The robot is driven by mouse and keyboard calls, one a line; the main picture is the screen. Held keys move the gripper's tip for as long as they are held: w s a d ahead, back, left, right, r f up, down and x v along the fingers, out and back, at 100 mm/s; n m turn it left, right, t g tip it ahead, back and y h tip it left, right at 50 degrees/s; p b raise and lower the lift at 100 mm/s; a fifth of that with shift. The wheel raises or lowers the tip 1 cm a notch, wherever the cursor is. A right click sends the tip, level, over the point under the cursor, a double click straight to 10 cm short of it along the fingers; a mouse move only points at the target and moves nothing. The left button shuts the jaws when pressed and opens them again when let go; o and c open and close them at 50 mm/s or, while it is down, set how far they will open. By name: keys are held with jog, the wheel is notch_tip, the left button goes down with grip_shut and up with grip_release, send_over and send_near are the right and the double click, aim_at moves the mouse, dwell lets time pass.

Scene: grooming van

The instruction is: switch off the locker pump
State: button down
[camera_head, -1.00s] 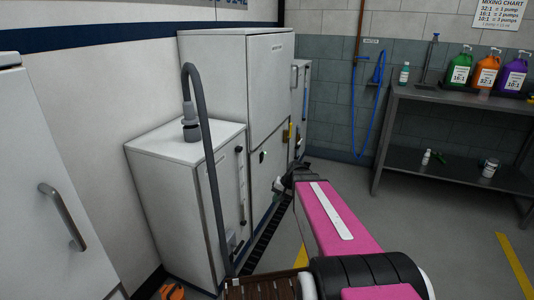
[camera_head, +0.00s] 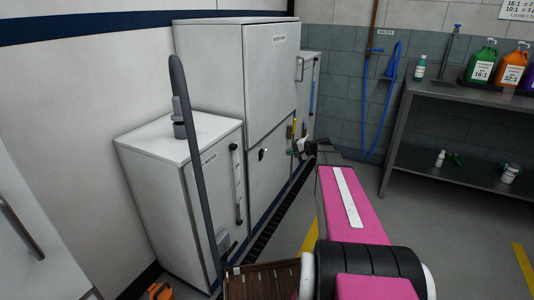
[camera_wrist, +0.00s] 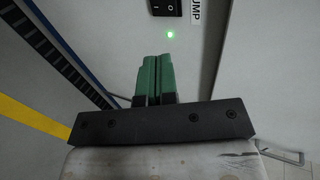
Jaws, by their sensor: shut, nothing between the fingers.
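A black rocker switch (camera_wrist: 166,8) marked O and I sits at the top edge of the wrist view, partly cut off, beside a white label (camera_wrist: 196,10) reading "UMP" where it shows. A green light (camera_wrist: 170,34) glows just below it on the pale panel (camera_wrist: 205,60). My gripper (camera_wrist: 154,58) has its green fingers side by side, shut and empty, pointing toward the light and switch. They appear short of the switch; contact is not visible.
A shorter white cabinet (camera_head: 180,200) with a grey hose (camera_head: 195,170) stands left of the locker. A floor drain grate (camera_head: 275,215) runs along the locker's base. A dark shelf table (camera_head: 455,180) with bottles stands at right. Open floor lies between.

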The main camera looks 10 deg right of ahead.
send_near(262, 152)
notch_tip(262, 152, down, 4)
jog(key=w+a, duration=0.3)
jog(key=a, duration=0.1)
jog(key=shift+w+r, duration=0.1)
jog(key=shift+w+a+r, duration=0.1)
jog(key=shift+w+a, duration=0.25)
jog(key=shift+a, duration=0.2)
jog(key=shift+w+a+r, duration=0.2)
jog(key=shift+w+a, duration=0.1)
jog(key=shift+a, duration=0.15)
jog(key=shift+r, duration=0.15)
jog(key=shift+r, duration=0.65)
